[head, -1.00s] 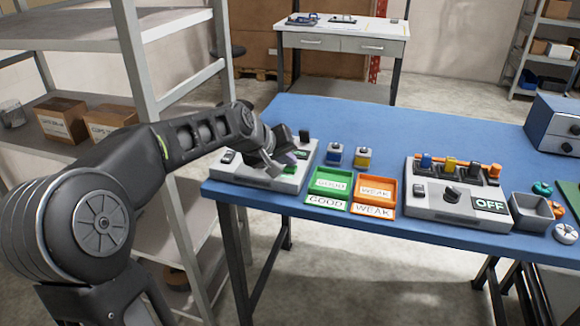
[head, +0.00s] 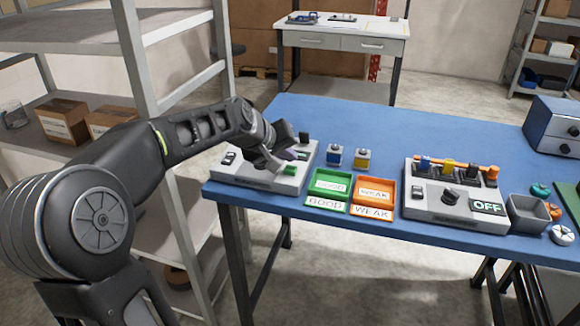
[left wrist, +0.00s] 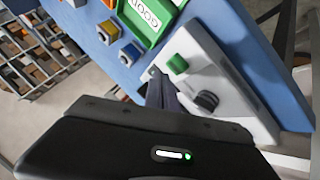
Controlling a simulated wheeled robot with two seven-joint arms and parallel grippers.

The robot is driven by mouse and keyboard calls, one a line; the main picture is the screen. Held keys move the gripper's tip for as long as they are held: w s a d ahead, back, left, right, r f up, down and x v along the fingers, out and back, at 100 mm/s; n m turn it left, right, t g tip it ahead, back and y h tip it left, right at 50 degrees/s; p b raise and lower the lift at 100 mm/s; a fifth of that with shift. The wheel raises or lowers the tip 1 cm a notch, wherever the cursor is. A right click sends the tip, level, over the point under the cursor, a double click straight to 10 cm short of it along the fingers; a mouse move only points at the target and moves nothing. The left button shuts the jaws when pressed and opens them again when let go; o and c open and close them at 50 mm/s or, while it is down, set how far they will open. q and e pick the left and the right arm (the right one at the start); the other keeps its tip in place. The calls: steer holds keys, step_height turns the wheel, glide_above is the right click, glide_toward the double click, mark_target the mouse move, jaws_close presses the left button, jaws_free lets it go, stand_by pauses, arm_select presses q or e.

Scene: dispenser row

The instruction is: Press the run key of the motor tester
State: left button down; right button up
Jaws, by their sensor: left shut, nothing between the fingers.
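A grey box-shaped unit (head: 240,177), apparently the motor tester, sits at the left end of the blue table. A green key (head: 290,170) is on its top; the key also shows in the left wrist view (left wrist: 177,64), beside a black knob (left wrist: 207,100). My left gripper (head: 272,166) is shut and empty, low over the unit and just left of the green key in the head view. In the left wrist view its fingers (left wrist: 157,84) end beside the key; I cannot tell whether they touch the unit. My gripper hides part of the unit's top. My right gripper is not in view.
A green GOOD tray (head: 329,206) and an orange WEAK tray (head: 373,213) lie right of the unit. A blue block (head: 334,156) and a yellow block (head: 362,159) stand behind them. A second grey unit (head: 430,205) reads OFF. A shelf post (head: 140,75) stands near my left arm.

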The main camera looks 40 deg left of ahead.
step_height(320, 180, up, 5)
steer(key=p, duration=0.4)
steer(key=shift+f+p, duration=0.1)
steer(key=shift+p, duration=0.25)
